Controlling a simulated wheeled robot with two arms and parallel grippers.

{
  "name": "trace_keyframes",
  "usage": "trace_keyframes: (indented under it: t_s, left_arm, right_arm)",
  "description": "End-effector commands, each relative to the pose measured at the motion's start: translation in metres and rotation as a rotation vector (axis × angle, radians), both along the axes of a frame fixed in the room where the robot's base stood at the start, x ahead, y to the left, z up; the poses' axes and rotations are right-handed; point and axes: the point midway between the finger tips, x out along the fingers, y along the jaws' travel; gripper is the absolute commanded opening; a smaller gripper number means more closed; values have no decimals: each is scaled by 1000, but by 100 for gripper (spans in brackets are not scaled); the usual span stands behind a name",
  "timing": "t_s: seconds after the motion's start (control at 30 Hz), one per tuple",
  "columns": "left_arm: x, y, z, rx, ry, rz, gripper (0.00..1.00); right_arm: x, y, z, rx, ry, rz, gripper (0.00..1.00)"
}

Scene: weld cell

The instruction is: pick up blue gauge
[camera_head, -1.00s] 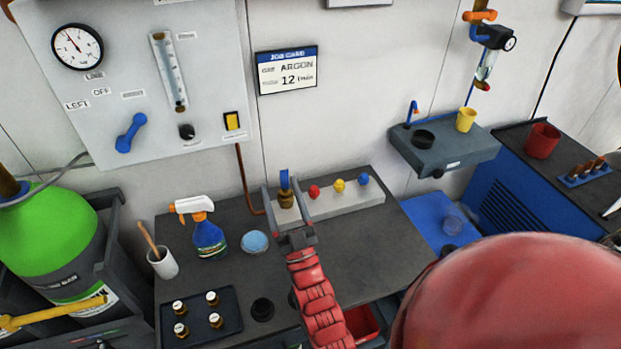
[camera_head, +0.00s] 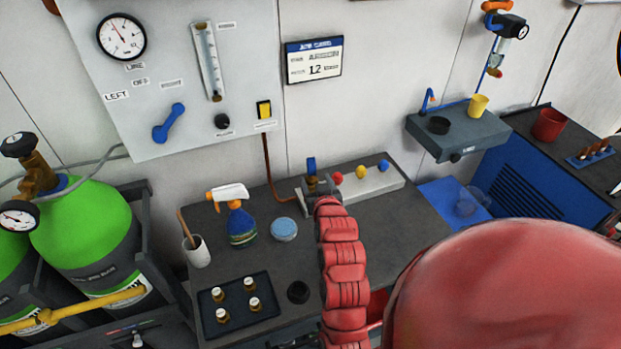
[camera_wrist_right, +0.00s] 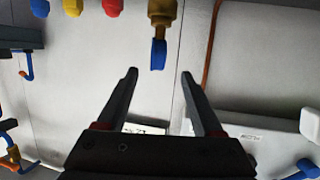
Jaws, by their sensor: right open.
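The blue gauge (camera_head: 311,165) stands upright at the left end of a pale block on the bench; it has a brass stem and a narrow blue top. My right gripper (camera_head: 314,192) is at the near side of it and partly covers its lower stem. In the right wrist view the gauge (camera_wrist_right: 158,53) appears upside down, just beyond and between the spread fingertips of the right gripper (camera_wrist_right: 159,77). The fingers are open, with a gap on both sides of the gauge and nothing held. My left gripper does not show.
The block (camera_head: 378,184) carries red (camera_head: 338,178), yellow (camera_head: 362,172) and blue (camera_head: 384,166) knobs right of the gauge. A spray bottle (camera_head: 241,222), blue round tin (camera_head: 284,229), cup (camera_head: 197,252) and bottle tray (camera_head: 238,304) stand to the left. The bench right of my arm is clear.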

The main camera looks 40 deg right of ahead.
Motion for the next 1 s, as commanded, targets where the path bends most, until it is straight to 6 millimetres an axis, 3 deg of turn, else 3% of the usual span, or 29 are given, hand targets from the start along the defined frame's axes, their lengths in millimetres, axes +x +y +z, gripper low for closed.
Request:
trace_keyframes:
  t_s: [0.03, 0.4, 0.77, 1.0]
  left_arm:
    - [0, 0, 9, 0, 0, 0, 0]
    - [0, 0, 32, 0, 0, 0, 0]
    - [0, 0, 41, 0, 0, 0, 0]
    - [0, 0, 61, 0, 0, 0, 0]
  right_arm:
    - [8, -4, 4, 2, 1, 0, 68]
    - [55, -25, -14, 0, 1, 0, 68]
    - [72, -34, -20, -1, -3, 0, 68]
    - [89, -44, -29, 0, 3, 0, 68]
